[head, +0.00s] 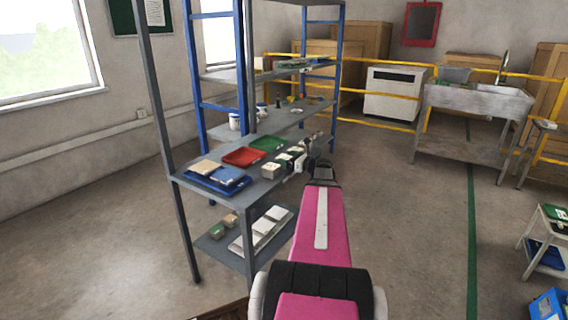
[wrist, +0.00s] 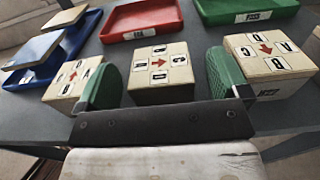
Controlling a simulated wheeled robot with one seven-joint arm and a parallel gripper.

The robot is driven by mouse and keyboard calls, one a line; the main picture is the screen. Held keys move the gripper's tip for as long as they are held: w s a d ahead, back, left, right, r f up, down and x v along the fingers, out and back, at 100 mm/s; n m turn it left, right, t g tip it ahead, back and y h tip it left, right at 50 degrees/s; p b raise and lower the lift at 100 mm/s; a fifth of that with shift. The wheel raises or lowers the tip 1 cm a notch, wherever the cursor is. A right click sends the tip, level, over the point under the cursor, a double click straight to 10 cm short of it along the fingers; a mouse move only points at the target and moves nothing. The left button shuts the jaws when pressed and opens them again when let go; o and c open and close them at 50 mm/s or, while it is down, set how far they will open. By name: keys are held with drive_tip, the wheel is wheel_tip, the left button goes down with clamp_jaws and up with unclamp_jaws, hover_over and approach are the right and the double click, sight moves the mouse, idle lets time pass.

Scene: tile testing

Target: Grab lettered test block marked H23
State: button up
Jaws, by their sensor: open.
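Three cream blocks with lettered tops and red arrows stand in a row on the grey shelf. In the wrist view they are the left block (wrist: 70,80), middle block (wrist: 160,72) and right block (wrist: 268,58). The right block has a front label, too small to read surely. No readable H23 marking shows on the left or middle block. My gripper (wrist: 163,66) is open, its green fingers to the left and right of the middle block, with no clear contact. The head view also shows the blocks (head: 270,171) beside my gripper.
The shelf's front edge is close below the blocks. Blue and grey rack posts (head: 242,90) stand nearby.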

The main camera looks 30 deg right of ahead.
drive_tip(key=shift+w+a, duration=0.15)
drive_tip(key=shift+w, duration=0.05)
drive_tip(key=shift+c, duration=0.3)
drive_tip(key=c, duration=1.3)
drive_tip(key=shift+o, duration=0.2)
drive_tip(key=shift+r, duration=0.15)
